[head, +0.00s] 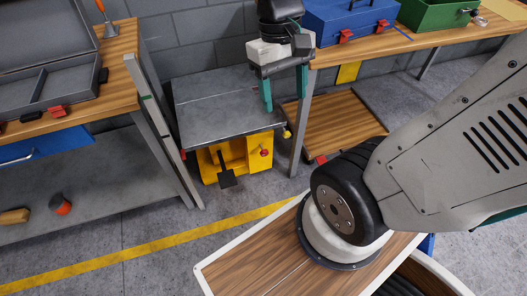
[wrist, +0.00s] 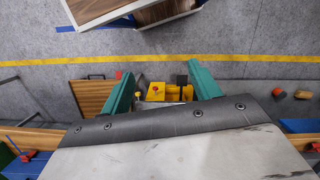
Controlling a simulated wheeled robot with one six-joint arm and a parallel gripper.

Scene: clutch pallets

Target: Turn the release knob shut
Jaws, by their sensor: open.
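A lift table with a grey metal top (head: 222,100) stands between the two benches. On its yellow base (head: 238,156) is a small red knob (head: 264,153); I cannot tell whether this is the release knob or how far it is turned. A black pedal (head: 227,180) sticks out in front. My gripper (head: 284,92) hangs over the right part of the table, open and empty, pointing down. In the wrist view the yellow base (wrist: 170,92), red knob (wrist: 155,87) and black pedal (wrist: 181,80) show between the teal fingers (wrist: 162,76), apart from them.
A yellow-tipped lever (head: 286,133) sits at the table's right edge. A wooden bench (head: 125,45) with an open grey case stands left; another bench (head: 410,45) carries blue and green toolboxes. A low wooden pallet (head: 335,125) lies right. The floor in front is clear.

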